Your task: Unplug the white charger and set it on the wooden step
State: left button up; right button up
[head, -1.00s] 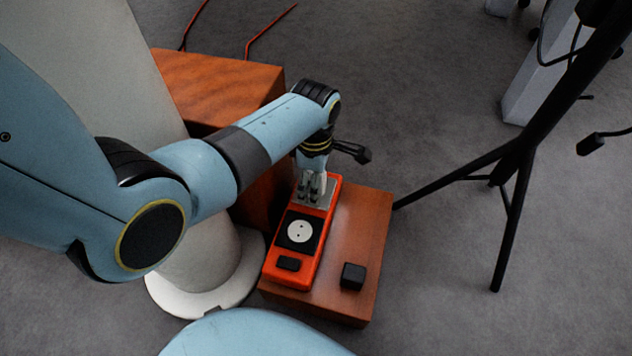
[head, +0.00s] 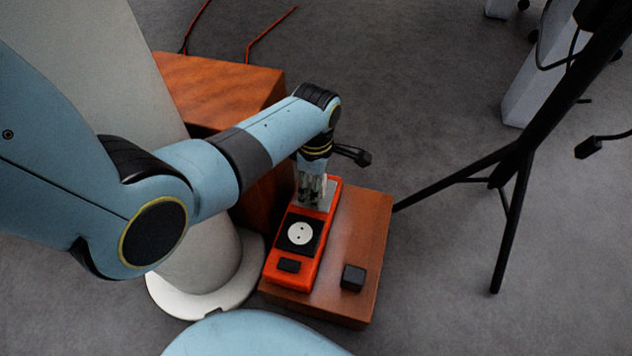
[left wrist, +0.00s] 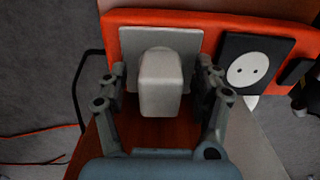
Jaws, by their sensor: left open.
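The white charger (left wrist: 160,82) is plugged into the grey plate at one end of the orange power strip (left wrist: 140,18). My left gripper (left wrist: 160,88) is open, with one finger on each side of the charger and small gaps visible. In the head view my left gripper (head: 312,190) points down over the far end of the orange strip (head: 290,268) and mostly hides the charger. The strip lies on the wooden step (head: 357,235). My right gripper is not in view.
A small black cube (head: 353,277) sits on the step's near right part. A taller wooden block (head: 225,85) stands behind at left. A black tripod (head: 510,165) stands on the floor at right. The step's right side is mostly bare.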

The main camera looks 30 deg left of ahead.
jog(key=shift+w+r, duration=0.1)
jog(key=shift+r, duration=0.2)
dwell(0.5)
pick_arm(q)
grip_shut()
dwell(0.5)
jog(key=shift+r+p, duration=0.1)
jog(key=shift+p, duration=0.25)
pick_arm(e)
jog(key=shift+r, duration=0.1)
pick_arm(q)
jog(key=shift+r+p, duration=2.85)
jog(key=shift+r, duration=0.05)
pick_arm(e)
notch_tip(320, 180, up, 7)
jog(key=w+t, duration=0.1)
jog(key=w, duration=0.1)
